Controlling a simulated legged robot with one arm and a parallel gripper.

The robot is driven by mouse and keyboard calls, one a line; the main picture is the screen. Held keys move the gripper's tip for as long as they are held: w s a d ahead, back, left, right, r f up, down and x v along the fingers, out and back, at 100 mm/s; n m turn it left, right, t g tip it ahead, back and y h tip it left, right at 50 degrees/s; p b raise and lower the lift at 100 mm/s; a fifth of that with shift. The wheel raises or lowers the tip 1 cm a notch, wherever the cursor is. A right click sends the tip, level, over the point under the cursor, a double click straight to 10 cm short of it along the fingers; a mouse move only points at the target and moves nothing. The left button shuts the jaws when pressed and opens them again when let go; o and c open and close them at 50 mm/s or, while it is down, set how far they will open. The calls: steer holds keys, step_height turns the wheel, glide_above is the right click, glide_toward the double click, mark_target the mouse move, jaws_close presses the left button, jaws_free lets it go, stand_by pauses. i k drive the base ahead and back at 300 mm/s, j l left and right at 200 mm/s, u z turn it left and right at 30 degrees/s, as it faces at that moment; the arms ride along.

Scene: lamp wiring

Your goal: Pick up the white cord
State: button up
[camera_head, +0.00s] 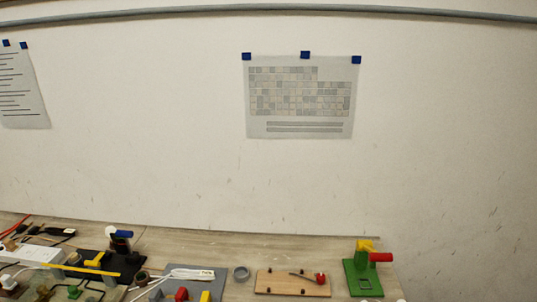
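A thin white cord (148,288) shows at the lower left of the table, running up to a long white piece (192,274) on a grey board (217,284). I cannot tell if these are one item. Another thin white strand (18,270) curves near the white power strip (36,257) at the far left. The lower parts of these things are cut off by the picture's bottom edge. My gripper is not in view.
A green stand (362,278) with yellow and red parts is at the table's right end. The left side is crowded. A wall rises behind.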

mark_target(200, 274)
steer(key=i+j, duration=0.15)
steer(key=j, duration=0.25)
steer(key=i+j, duration=0.15)
steer(key=j, duration=0.25)
steer(key=i+j, duration=0.15)
steer(key=j, duration=0.2)
steer(key=j+u, duration=0.05)
